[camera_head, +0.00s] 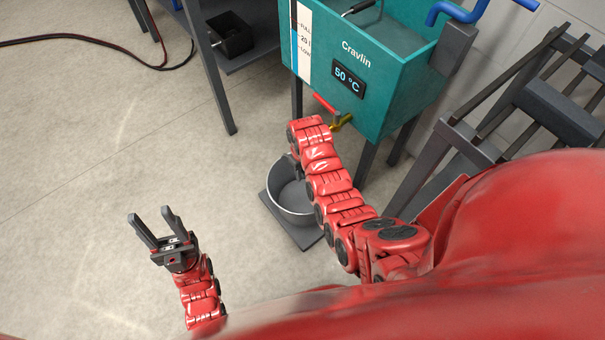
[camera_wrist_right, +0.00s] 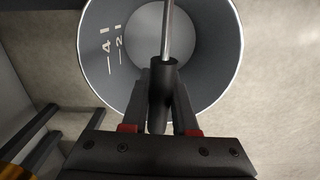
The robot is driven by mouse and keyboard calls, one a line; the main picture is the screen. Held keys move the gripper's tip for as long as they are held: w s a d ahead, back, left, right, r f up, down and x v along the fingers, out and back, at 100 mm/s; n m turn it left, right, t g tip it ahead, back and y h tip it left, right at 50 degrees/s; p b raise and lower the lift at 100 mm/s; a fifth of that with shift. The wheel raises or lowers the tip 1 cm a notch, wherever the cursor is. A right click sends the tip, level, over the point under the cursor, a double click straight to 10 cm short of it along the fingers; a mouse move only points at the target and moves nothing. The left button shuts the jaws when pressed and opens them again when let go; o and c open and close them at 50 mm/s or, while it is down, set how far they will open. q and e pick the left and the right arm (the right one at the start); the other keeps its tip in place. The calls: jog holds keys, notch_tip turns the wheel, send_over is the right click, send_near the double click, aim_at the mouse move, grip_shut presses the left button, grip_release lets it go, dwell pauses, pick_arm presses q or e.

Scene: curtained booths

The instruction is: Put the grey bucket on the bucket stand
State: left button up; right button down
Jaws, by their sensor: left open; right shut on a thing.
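The grey bucket (camera_head: 291,201) is upright below my right arm in the head view. The bucket stand (camera_head: 306,239), a flat dark square plate, shows under and around the bucket's base. I cannot tell whether the bucket rests on it or hangs just above it. My right gripper (camera_wrist_right: 162,92) is shut on the black grip of the bucket handle (camera_wrist_right: 165,72). In the right wrist view the bucket (camera_wrist_right: 205,45) opens below the fingers and looks empty, with level marks inside. My left gripper (camera_head: 160,235) is open and empty over bare floor, left of the bucket.
A teal tank (camera_head: 375,75) marked "Cravlin" and "50 °C" stands behind the bucket, its brass tap (camera_head: 342,122) with a red lever near my right arm. A grey step frame (camera_head: 480,140) stands at right, a dark table leg (camera_head: 215,90) at left.

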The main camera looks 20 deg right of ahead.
jog(key=shift+w, duration=0.1)
jog(key=c, duration=0.7)
grip_release()
